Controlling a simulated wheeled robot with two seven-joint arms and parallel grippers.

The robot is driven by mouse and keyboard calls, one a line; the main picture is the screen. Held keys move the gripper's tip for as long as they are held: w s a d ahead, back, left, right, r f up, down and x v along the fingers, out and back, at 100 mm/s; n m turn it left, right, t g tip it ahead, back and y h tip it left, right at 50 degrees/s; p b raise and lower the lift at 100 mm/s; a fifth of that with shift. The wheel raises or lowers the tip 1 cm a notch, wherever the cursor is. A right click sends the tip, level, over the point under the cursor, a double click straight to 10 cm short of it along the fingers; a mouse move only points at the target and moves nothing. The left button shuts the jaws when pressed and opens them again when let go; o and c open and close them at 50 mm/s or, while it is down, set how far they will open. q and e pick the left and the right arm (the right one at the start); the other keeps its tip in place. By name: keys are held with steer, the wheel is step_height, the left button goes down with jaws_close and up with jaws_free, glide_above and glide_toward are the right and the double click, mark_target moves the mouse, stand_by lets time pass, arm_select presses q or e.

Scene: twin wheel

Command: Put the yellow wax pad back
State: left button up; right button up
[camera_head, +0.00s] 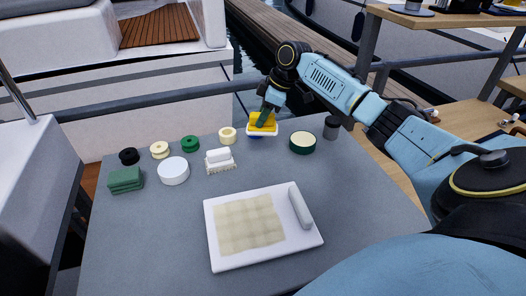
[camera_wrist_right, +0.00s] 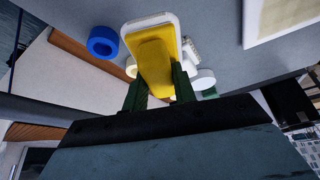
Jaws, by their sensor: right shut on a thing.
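The yellow wax pad (camera_head: 257,117), with a white backing plate, is at the far edge of the grey table. My right gripper (camera_head: 264,114) is shut on it. In the right wrist view the yellow pad (camera_wrist_right: 153,58) lies between the dark green fingers of my right gripper (camera_wrist_right: 160,84). A blue ring (camera_head: 255,136) shows just below the pad in the head view; whether they touch cannot be told. The blue ring is beside the pad in the wrist view (camera_wrist_right: 102,42). My left gripper is not in view.
On the grey table (camera_head: 150,240), a row holds a green block (camera_head: 126,180), a white disc (camera_head: 173,171), a white brush (camera_head: 219,160), several rings and a green-rimmed tin (camera_head: 302,143). A white tray (camera_head: 296,240) lies in front. The left front is bare.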

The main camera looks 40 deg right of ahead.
step_height(320, 180, down, 10)
steer(key=shift+d+r+b, duration=0.1)
steer(key=shift+d+b, duration=0.05)
steer(key=shift+b, duration=0.45)
steer(key=shift+f, duration=0.25)
steer(key=o, duration=0.9)
steer(key=p+v, duration=0.1)
steer(key=v, duration=1.1)
steer(key=shift+r, duration=0.25)
